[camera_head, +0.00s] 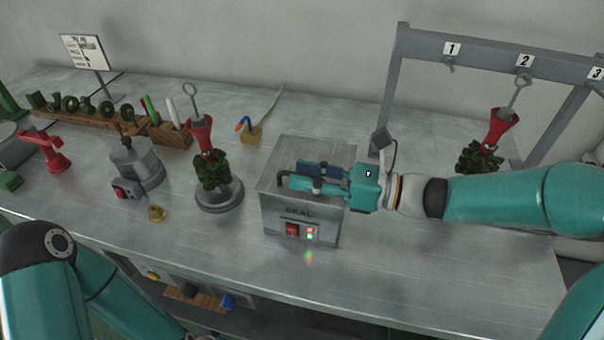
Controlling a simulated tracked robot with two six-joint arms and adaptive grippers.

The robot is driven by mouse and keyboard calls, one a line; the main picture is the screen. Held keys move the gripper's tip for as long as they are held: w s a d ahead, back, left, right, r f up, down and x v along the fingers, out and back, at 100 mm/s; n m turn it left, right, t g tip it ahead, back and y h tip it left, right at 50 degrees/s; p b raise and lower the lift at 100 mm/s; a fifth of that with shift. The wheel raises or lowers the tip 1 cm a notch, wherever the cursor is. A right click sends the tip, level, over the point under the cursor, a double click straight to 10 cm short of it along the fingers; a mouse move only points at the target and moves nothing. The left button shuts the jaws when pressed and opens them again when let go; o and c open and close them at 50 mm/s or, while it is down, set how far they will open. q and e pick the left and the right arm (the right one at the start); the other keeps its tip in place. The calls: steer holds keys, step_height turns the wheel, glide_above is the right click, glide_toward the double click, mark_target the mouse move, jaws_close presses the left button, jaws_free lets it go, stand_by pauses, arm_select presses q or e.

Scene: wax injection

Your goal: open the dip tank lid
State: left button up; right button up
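The dip tank (275,217) is a grey metal box in the middle of the bench. Its front has a dark label, a red switch and small lit lamps. Its flat lid (290,152) looks shut. My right gripper (300,179) reaches in from the right, low over the lid. A dark bar, perhaps the lid handle, shows at its fingertips. The fingers and wrist hide part of the lid, and I cannot tell whether they grip anything. My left gripper is out of view; only my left arm shows at the lower left.
Left of the tank, a red and green wax tree (212,170) stands on a round base (219,197). A grey pot (135,160) stands farther left. A grey rack (470,52) with numbered hooks stands at the back right, with another wax tree (500,128). The front right bench (440,260) is clear.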

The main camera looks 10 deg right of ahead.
steer(key=shift+c, duration=0.3)
jaws_close()
steer(key=shift+s+a, duration=0.1)
steer(key=shift+a, duration=0.05)
steer(key=shift+r, duration=0.1)
steer(key=shift+w+d+r+p, duration=0.2)
steer(key=shift+w+r+p, duration=0.15)
steer(key=shift+r+p, duration=0.45)
steer(key=r+m+p, duration=0.1)
steer(key=p, duration=0.1)
steer(key=w+r+m+p, duration=0.1)
steer(key=r+p, duration=0.1)
steer(key=p, duration=0.1)
steer(key=w+d+r+m+p, duration=0.1)
steer(key=p, duration=0.1)
steer(key=shift+w+r+p, duration=0.2)
steer(key=shift+r+p, duration=0.15)
steer(key=shift+w+d+r+p, duration=0.4)
steer(key=shift+w+r+p, duration=0.3)
steer(key=shift+w+p, duration=0.15)
